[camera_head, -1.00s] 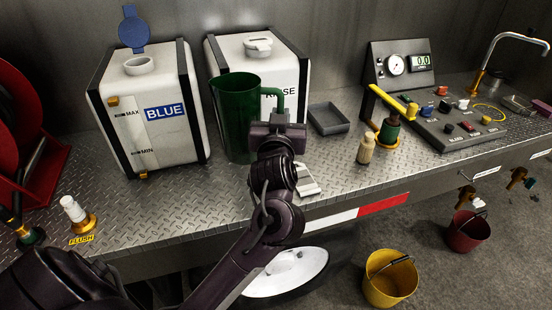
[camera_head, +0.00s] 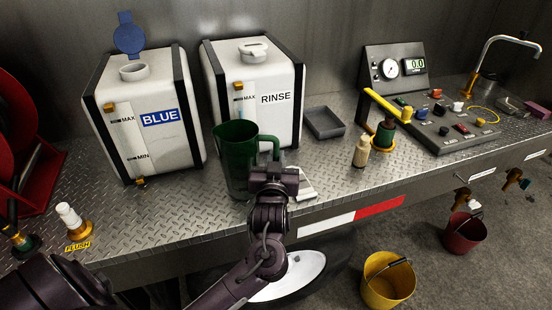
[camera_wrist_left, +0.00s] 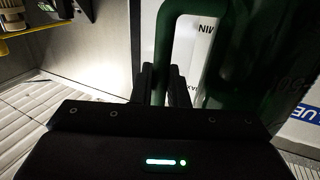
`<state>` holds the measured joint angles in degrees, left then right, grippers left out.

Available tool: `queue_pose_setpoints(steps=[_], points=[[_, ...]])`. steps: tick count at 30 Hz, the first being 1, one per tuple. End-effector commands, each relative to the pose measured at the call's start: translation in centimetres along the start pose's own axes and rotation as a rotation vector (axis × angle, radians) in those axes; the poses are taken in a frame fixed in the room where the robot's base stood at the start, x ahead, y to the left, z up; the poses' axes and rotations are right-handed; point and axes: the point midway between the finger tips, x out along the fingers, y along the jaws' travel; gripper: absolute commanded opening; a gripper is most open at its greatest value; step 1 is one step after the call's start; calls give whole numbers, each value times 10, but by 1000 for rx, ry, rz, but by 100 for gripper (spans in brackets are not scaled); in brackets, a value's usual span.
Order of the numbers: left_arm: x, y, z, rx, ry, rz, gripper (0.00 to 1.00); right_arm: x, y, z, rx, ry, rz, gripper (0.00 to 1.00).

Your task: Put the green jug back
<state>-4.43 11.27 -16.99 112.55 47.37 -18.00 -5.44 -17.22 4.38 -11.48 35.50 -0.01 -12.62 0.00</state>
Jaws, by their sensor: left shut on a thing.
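The green jug (camera_head: 237,159) is upright in front of the RINSE tank, at the front part of the metal deck. Its base looks at or just above the deck; I cannot tell whether it touches. My left gripper (camera_head: 270,163) is shut on the jug's handle, on the jug's right side. In the left wrist view the fingers (camera_wrist_left: 164,84) close around the green handle (camera_wrist_left: 170,45), with the jug body (camera_wrist_left: 255,60) to the right. The wrist hides part of the jug's lower right. My right gripper is not in view.
The RINSE tank (camera_head: 260,70) and BLUE tank (camera_head: 150,120) stand behind. A grey tray (camera_head: 325,122) and a tan bottle (camera_head: 361,151) are to the right. A pale cloth-like item (camera_head: 306,186) lies beside the wrist. The FLUSH valve (camera_head: 69,217) is at the left front.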

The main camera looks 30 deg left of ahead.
Motion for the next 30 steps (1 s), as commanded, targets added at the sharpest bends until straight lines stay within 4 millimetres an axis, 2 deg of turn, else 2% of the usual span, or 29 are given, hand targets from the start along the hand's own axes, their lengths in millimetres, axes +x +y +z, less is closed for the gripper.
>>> queue_pose_setpoints(steps=[3, 4, 9, 20, 23, 30], points=[[0, 0, 3, 0, 1, -1, 0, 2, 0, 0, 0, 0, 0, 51], [0, 0, 3, 0, 0, 0, 16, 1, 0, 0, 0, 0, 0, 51], [0, 0, 2, 0, 0, -1, 35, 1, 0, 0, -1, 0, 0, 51], [-4, 0, 0, -1, -1, 0, 35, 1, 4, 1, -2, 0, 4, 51], [-19, 1, 2, -2, -1, 1, 35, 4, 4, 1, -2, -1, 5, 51], [-71, 0, 2, -4, -4, 1, 35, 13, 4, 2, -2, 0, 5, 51]])
